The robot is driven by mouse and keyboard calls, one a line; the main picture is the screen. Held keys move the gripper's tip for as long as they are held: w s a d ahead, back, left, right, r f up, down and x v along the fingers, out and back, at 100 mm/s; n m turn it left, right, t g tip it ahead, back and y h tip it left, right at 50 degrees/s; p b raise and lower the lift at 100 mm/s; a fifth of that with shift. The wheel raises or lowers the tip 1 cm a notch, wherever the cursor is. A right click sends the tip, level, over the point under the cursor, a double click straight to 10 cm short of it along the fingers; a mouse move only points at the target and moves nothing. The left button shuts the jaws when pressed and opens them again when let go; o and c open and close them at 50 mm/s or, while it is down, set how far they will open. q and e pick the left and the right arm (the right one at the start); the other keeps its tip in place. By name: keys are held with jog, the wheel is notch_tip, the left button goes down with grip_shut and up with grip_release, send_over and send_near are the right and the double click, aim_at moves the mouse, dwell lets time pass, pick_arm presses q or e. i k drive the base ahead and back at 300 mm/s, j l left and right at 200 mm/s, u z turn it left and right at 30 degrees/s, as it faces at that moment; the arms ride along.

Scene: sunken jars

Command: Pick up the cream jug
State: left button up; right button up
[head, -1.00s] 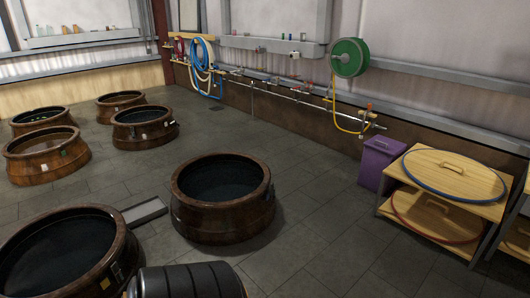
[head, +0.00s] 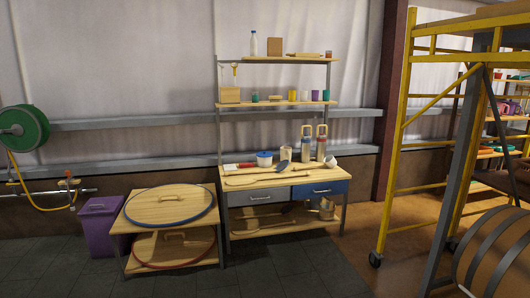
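The workbench (head: 262,179) stands against the wall in the middle of the head view, some way off. Small vessels stand on its top. A small cream-coloured vessel (head: 286,153) stands near the middle of the top, and a whitish vessel (head: 331,161) sits at the right end, seemingly tilted. Either could be the cream jug; at this size I cannot tell which. Neither of my grippers is in view.
A blue-and-white tub (head: 264,159) and tall yellow-handled tools (head: 321,141) share the benchtop. A low stand with round lids (head: 171,206) and a purple bin (head: 102,227) are left of it. Yellow scaffolding (head: 391,140) stands right. Floor in front is clear.

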aim_at(286, 151)
jog(key=i+l+z, duration=0.1)
jog(key=i+z, duration=0.25)
jog(key=i, duration=0.45)
jog(key=i+u, duration=0.1)
jog(key=i, duration=0.35)
jog(key=i+l, duration=0.15)
jog(key=i, duration=0.3)
jog(key=i+l+u, duration=0.15)
jog(key=i, duration=0.35)
jog(key=i+l+u, duration=0.1)
jog(key=i, duration=0.35)
jog(key=i+l, duration=0.2)
jog(key=i, duration=0.25)
jog(key=u, duration=0.05)
